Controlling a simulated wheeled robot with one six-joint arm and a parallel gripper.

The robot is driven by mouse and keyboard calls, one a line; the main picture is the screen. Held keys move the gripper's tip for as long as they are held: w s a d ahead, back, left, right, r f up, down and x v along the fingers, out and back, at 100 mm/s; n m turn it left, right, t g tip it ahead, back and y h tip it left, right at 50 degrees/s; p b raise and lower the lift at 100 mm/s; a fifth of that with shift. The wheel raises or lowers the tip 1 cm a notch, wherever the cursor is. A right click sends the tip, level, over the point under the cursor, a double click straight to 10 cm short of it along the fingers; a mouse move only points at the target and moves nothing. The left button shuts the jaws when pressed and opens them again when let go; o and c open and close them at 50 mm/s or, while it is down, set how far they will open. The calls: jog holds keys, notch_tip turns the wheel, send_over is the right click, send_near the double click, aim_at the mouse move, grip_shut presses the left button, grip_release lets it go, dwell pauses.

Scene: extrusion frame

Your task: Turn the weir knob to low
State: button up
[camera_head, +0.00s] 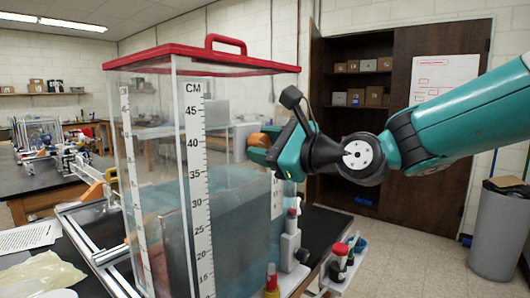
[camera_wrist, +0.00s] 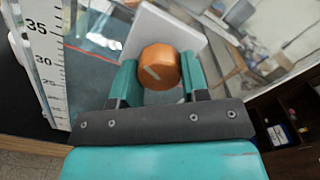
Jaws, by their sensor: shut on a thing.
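The weir knob (camera_wrist: 159,66) is a round orange knob with a short pale line on its face. In the wrist view the line lies left of and below the middle, slanting from upper left to lower right. A pale plate (camera_wrist: 165,30) is behind the knob. My gripper (camera_wrist: 160,75) is shut on the knob, with a teal finger on its left and right sides. In the head view the knob (camera_head: 257,140) shows as an orange patch at my gripper (camera_head: 262,150), partly hidden by the fingers. No low marking is readable in either view.
A clear water tank (camera_head: 160,150) with a red lid (camera_head: 200,57) and a centimetre scale (camera_head: 195,170) stands left of my arm. Red-capped bottles (camera_head: 341,255) sit on a small shelf at its lower right. A grey bin (camera_head: 497,235) stands at far right.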

jog(key=n+b, duration=0.3)
jog(key=n, duration=0.2)
jog(key=shift+f+n, duration=0.15)
jog(key=shift+n, duration=0.25)
jog(key=n+b, duration=0.3)
jog(key=n, duration=0.1)
jog(key=shift+b, duration=0.4)
jog(key=n+b, duration=0.4)
jog(key=n, duration=0.1)
jog(key=shift+n, duration=0.4)
jog(key=n+b, duration=0.4)
jog(key=n, duration=0.1)
jog(key=shift+b, duration=0.35)
jog(key=n+b, duration=0.3)
jog(key=n, duration=0.2)
jog(key=n+b, duration=0.3)
jog(key=n, duration=0.2)
jog(key=shift+r+b, duration=0.2)
jog(key=shift+b, duration=0.1)
jog(key=n+b, duration=0.3)
jog(key=n, duration=0.2)
jog(key=shift+s+a+n, duration=0.1)
jog(key=shift+n, duration=0.3)
jog(key=shift+n+b, duration=0.9)
jog(key=shift+n, duration=1.4)
